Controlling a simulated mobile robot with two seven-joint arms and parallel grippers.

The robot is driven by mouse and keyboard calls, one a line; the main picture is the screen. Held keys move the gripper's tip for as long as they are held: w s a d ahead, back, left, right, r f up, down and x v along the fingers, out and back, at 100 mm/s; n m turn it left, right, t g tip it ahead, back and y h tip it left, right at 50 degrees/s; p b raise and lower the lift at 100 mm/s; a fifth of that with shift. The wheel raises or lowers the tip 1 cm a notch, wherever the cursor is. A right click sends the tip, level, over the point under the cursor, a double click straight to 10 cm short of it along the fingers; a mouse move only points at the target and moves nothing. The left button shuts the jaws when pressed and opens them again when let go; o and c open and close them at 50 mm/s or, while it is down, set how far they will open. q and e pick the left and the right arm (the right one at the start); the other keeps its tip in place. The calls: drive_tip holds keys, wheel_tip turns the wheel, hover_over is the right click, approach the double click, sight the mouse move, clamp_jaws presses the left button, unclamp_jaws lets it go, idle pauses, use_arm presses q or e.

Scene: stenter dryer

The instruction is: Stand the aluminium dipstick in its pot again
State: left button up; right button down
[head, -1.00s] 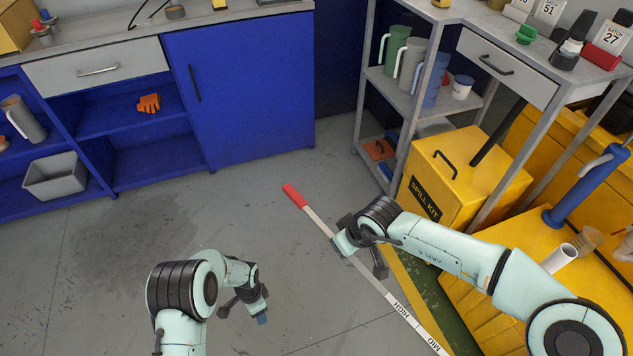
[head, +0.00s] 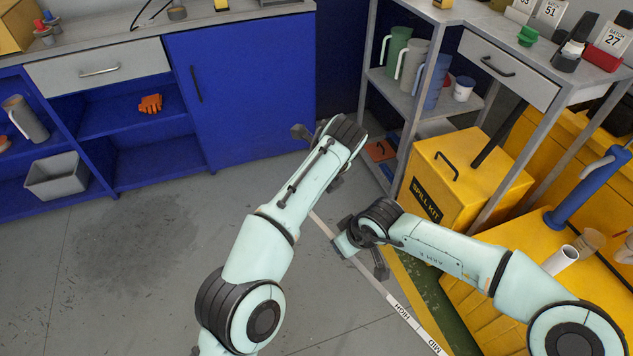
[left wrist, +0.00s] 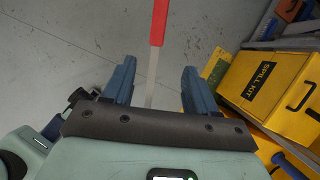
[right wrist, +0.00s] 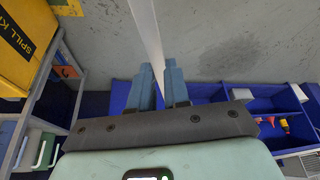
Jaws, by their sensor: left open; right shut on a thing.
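The aluminium dipstick (head: 403,311) is a long pale rod with HIGH and MID marks, slanting from upper left to lower right in the head view. Its red end (left wrist: 158,22) is hidden behind my left arm there but shows in the left wrist view. My right gripper (right wrist: 160,76) is shut on the rod, which runs up from between its fingers. My left gripper (left wrist: 158,78) is open; the rod shows in the gap between its fingers, with no contact visible. A white open-topped tube (head: 559,261) stands on a yellow surface at right; I cannot tell if it is the pot.
A yellow spill kit box (head: 462,180) stands beneath the grey bench (head: 473,68) at right. Blue cabinets (head: 245,95) line the back left. The grey floor (head: 110,290) at left is clear.

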use_arm(q)
drive_tip(key=x, duration=1.1)
drive_tip(key=shift+w+f, duration=0.2)
drive_tip(key=shift+f, duration=0.05)
clamp_jaws()
use_arm(e)
drive_tip(key=c, duration=1)
unclamp_jaws()
